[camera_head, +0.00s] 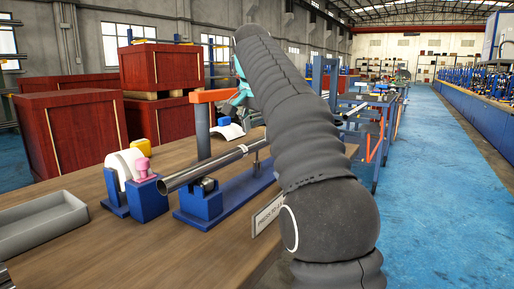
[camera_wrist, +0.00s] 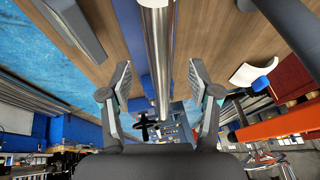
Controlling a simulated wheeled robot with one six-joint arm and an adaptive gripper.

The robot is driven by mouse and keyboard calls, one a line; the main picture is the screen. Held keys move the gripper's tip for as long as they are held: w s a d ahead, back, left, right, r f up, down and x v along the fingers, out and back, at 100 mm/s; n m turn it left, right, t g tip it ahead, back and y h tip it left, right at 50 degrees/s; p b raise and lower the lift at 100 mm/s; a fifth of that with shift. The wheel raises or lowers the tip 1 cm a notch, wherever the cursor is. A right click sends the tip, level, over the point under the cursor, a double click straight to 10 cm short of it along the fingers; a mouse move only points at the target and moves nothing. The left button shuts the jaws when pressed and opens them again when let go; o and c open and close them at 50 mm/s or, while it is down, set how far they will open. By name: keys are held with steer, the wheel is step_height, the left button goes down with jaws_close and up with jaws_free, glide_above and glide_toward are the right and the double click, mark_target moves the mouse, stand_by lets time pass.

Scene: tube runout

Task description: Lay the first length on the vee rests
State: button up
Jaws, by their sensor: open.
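A shiny steel tube (camera_head: 210,167) lies along a blue stand (camera_head: 232,196) on the wooden bench, over its near rest block (camera_head: 201,200). Its near end overhangs the block toward the left; its far part passes behind my arm. Contact with the rests is hard to judge, and the far rest is mostly hidden. My gripper (camera_wrist: 159,67) is open in the wrist view, one finger on each side of the tube (camera_wrist: 158,45), with clear gaps. In the head view, only teal parts of my gripper (camera_head: 241,92) show beside my arm, above the stand.
An orange-topped post (camera_head: 203,130) stands close behind the tube. A white curved guard with a pink knob (camera_head: 142,166) is near its overhanging end. A grey tray (camera_head: 42,224) is at left. A sign plate (camera_head: 267,214) stands at the bench edge. Red crates (camera_head: 72,130) are behind.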

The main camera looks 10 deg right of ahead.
mark_target(259, 139)
steer(key=b+x, duration=0.1)
steer(key=x, duration=0.3)
steer(key=shift+w+d, duration=0.1)
steer(key=shift+d, duration=0.05)
jaws_close()
steer(key=shift+r, duration=0.15)
